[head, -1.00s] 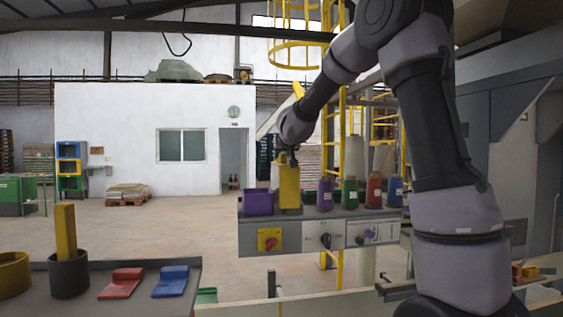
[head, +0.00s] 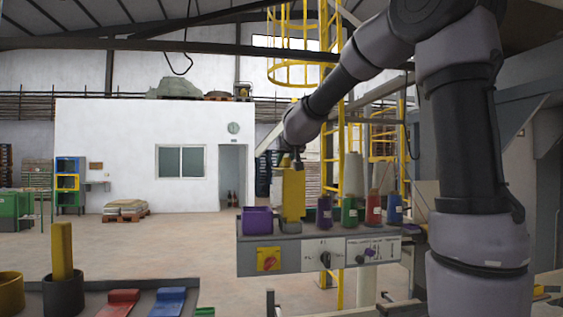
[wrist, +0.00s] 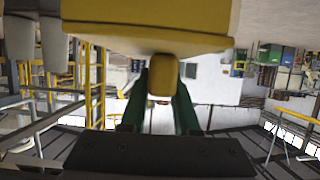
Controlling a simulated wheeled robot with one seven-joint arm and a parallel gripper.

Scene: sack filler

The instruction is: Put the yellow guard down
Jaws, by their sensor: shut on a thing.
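The yellow guard (head: 292,193) is a boxy upright piece over the control box in the head view, between a purple open holder and a purple labelled piece. My gripper (head: 290,160) is shut on its top from above. In the wrist view the green fingertips (wrist: 163,95) close on both sides of a small yellow knob, and the wide yellow body of the guard (wrist: 150,15) fills the top of the picture. The guard's lower end is close to the box top; I cannot tell whether it touches.
The grey control box (head: 290,256) carries the purple holder (head: 257,220) and labelled purple (head: 325,211), green (head: 349,211), red (head: 373,209) and blue (head: 394,209) pieces. At lower left, a tray (head: 103,290) holds a dark cup (head: 63,294) with a yellow bar and red and blue flat pieces.

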